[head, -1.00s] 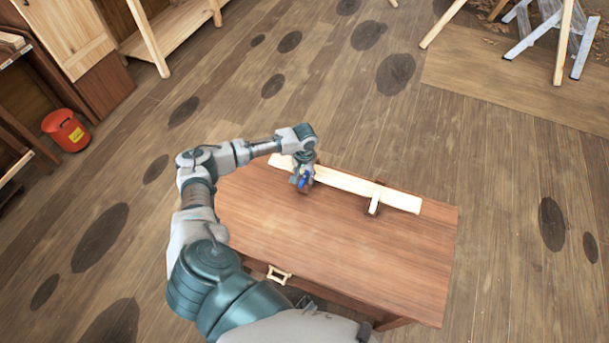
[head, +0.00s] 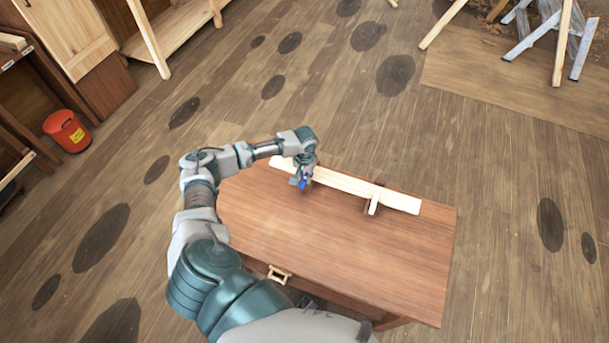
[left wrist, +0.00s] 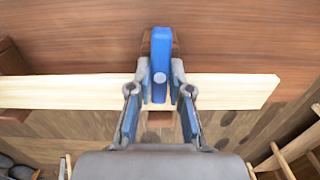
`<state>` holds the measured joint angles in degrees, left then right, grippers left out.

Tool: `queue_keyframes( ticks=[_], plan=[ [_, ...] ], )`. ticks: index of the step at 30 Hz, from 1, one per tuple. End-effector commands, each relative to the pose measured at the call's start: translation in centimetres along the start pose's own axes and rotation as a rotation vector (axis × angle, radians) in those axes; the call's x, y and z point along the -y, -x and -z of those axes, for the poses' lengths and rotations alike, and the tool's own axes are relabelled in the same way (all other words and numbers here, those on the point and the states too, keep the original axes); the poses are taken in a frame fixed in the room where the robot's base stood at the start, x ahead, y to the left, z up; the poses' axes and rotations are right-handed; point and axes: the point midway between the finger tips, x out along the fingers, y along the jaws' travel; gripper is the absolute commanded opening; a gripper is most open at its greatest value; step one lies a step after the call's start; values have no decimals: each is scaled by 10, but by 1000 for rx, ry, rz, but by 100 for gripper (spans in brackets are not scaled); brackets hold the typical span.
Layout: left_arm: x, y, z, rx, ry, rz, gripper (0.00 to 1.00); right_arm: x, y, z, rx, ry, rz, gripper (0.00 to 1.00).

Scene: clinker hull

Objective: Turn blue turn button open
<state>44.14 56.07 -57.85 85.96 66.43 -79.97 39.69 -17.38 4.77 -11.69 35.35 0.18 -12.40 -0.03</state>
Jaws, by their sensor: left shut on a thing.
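The blue turn button (left wrist: 160,48) stands between the fingers of my left gripper (left wrist: 161,82) in the left wrist view. It lies crosswise over a pale wooden plank (left wrist: 235,92), with its far end reaching past the plank's edge over the brown table top. A round pin head shows on its middle. My left gripper (head: 303,180) is shut on the button. In the head view only a small blue part of the button (head: 303,185) shows below the gripper. My right gripper is not in view.
The plank (head: 345,183) lies along the far edge of the brown table (head: 330,245). A handle (head: 279,275) is on the table's near side. A red bucket (head: 67,131) stands on the floor at left.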

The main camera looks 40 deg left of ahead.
Motion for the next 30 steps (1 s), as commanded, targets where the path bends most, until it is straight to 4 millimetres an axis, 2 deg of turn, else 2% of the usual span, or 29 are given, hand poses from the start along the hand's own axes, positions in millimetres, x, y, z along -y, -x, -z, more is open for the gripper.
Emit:
queue_keyframes(
  ticks=[8, 13, 30],
  plan=[
    [0, 5, -1, 4, -123, 0, 0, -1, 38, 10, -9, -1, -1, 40],
    [1, 5, -1, 4, -270, 0, 0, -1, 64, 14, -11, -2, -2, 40],
    [2, 1, 0, 1, -812, 2, 0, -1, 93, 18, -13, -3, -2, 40]
  ],
)
